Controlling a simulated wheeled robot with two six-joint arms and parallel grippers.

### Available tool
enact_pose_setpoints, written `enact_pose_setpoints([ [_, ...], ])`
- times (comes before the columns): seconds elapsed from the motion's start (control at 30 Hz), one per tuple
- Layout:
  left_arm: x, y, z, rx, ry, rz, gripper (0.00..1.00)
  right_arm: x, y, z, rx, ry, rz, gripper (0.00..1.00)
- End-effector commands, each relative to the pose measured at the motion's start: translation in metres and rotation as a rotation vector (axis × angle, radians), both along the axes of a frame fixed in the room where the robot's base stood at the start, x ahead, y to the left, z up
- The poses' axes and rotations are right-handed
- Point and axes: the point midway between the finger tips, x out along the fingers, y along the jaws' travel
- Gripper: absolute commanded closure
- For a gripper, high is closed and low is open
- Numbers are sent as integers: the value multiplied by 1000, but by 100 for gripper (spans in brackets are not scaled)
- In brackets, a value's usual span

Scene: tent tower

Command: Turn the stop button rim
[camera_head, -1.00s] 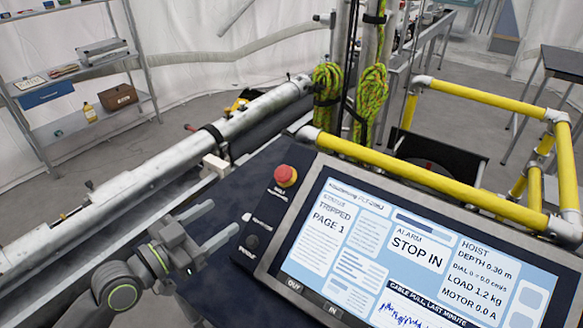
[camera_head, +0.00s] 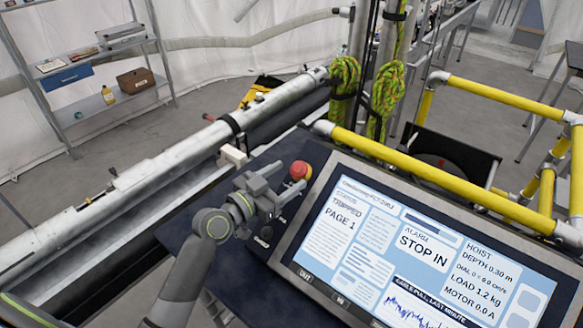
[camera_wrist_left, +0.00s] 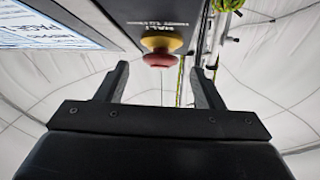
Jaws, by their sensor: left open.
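The stop button (camera_head: 300,171) is a red cap at the upper left corner of the console, beside the screen. In the left wrist view the red cap (camera_wrist_left: 160,60) shows with a yellow part above it, under a dark panel with a label. My left gripper (camera_head: 289,177) is open and empty, its fingers pointing at the button from the left. In the left wrist view the fingertips (camera_wrist_left: 158,69) stand apart to either side of the button's line, with the button just beyond them; I see no contact. My right gripper is out of view.
The console screen (camera_head: 410,245) reads "TRIPPED", "STOP IN". A grey pipe (camera_head: 170,165) runs along the left, and yellow railing (camera_head: 440,178) stands behind the console. Green rope (camera_head: 384,92) hangs on poles behind. A shelf (camera_head: 110,105) stands at the back left.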

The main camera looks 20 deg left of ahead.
Motion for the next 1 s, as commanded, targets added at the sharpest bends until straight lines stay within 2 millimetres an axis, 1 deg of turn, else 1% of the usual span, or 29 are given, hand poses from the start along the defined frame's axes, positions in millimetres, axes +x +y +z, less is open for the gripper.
enact_pose_setpoints([
  [0.03, 6, -3, 2, -3, 1, 1, 39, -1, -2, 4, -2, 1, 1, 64],
  [0.1, 13, -6, 2, -1, -1, 1, 39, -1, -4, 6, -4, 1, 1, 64],
  [0.2, 19, -9, 1, -2, 1, 1, 39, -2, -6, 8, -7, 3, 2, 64],
  [0.33, 22, -11, 0, 0, 0, 1, 39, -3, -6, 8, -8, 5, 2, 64],
  [0.57, 22, -11, 0, 1, -1, 1, 39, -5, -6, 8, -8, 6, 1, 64],
  [0.67, 22, -11, 0, 1, -1, 1, 50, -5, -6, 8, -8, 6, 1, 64],
  [0.9, 22, -11, 0, 1, -1, 1, 82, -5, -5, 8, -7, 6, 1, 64],
  [0.93, 22, -11, 0, 1, -1, 1, 84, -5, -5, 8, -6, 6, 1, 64],
  [1.0, 22, -11, -1, 1, -1, 1, 84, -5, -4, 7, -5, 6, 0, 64],
])
